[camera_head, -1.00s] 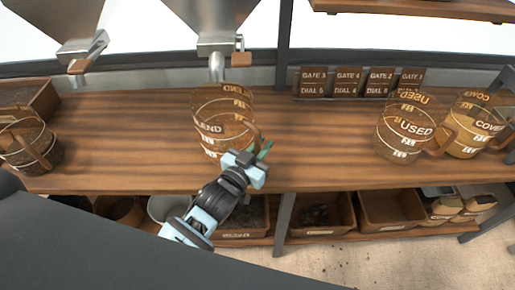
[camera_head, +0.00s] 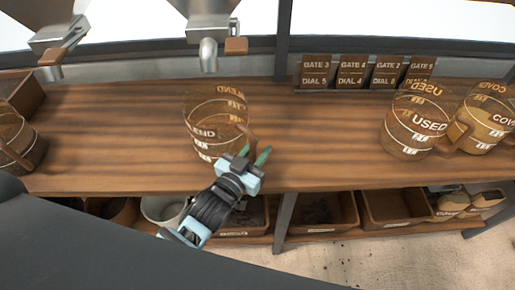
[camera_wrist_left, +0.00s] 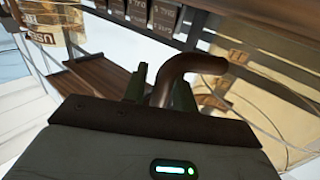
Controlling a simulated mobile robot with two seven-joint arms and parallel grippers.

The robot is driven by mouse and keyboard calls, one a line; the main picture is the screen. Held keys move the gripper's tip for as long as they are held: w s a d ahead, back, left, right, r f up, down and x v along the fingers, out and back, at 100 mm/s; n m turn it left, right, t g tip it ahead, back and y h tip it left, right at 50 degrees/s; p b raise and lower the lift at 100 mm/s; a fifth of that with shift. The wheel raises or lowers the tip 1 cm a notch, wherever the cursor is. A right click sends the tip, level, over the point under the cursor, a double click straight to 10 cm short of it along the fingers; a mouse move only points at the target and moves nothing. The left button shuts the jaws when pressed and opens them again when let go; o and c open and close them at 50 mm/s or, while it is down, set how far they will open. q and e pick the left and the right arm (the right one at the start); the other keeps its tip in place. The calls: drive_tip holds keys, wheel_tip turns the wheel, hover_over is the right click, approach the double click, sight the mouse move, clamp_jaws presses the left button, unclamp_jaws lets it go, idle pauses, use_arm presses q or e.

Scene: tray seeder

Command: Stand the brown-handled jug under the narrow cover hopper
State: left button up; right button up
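A clear jug (camera_head: 205,125) with a brown handle and lettering ending in "LEND" stands upright on the wooden bench. My left gripper (camera_head: 253,156) is at the handle side, nearest me. In the left wrist view the brown handle (camera_wrist_left: 163,88) lies between the two green fingers, with a gap to the left finger; the gripper is open around it. Two metal hoppers hang above the bench: one with a round, narrow spout (camera_head: 208,55) behind the jug, one with a wider outlet (camera_head: 50,70) at left. No hopper label is readable. My right gripper is not in view.
A "USED" jug (camera_head: 405,133) and a "COVER" jug (camera_head: 487,118) stand at the right. Another jug (camera_head: 17,140) and a wooden box (camera_head: 22,92) are at the left edge. Gate and dial cards (camera_head: 352,72) stand at the back. The bench middle (camera_head: 315,140) is clear.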

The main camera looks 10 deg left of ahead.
use_arm(q)
drive_tip(key=shift+o, duration=0.7)
drive_tip(key=shift+r, duration=0.25)
drive_tip(key=v, duration=1.2)
drive_tip(key=shift+b, duration=0.4)
drive_tip(key=s+a+f+g+y, duration=0.1)
drive_tip(key=s+f+g, duration=0.2)
drive_tip(key=s+f, duration=0.5)
drive_tip(key=s+a+f+n+g+y, duration=0.1)
drive_tip(key=s+a+f+g, duration=0.1)
drive_tip(key=s+f, duration=0.6)
drive_tip(key=s+a+f+g+y, duration=0.1)
drive_tip(key=s+a+f+g, duration=0.1)
drive_tip(key=s+f+g, duration=0.2)
drive_tip(key=s+f, duration=0.3)
drive_tip(key=s, duration=0.1)
drive_tip(key=shift+s+a+f+n+g+y, duration=0.25)
drive_tip(key=shift+f+n+g+y, duration=0.05)
drive_tip(key=shift+f+n+g, duration=0.1)
